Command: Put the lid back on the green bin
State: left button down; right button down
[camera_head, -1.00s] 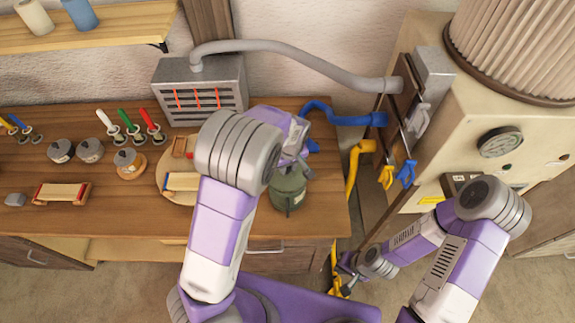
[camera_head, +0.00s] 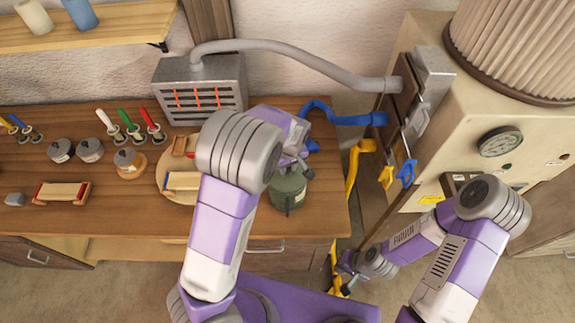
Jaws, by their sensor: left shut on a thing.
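The green bin (camera_head: 288,193) stands on the wooden bench near its front right edge. My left gripper (camera_head: 302,167) is right at the top of the bin, partly hidden behind my own wrist. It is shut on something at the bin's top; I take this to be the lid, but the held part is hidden. Whether the lid sits flush on the bin cannot be made out. My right gripper (camera_head: 342,283) hangs low, in front of the bench's right end, close to a yellow thing; its fingers are too small to read.
The bench (camera_head: 120,210) carries a grey heater box (camera_head: 200,88), several small grey pots, coloured-handled tools and a round board (camera_head: 163,178) left of the bin. Blue (camera_head: 345,118) and yellow (camera_head: 352,170) pipes run behind and right. A beige cabinet (camera_head: 450,110) stands at right.

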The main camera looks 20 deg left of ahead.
pick_arm(q)
jog(key=shift+c, duration=1.8)
grip_release()
jog(key=shift+r+p, duration=2.95)
jog(key=shift+r, duration=0.6)
grip_shut()
jog(key=shift+f, duration=0.25)
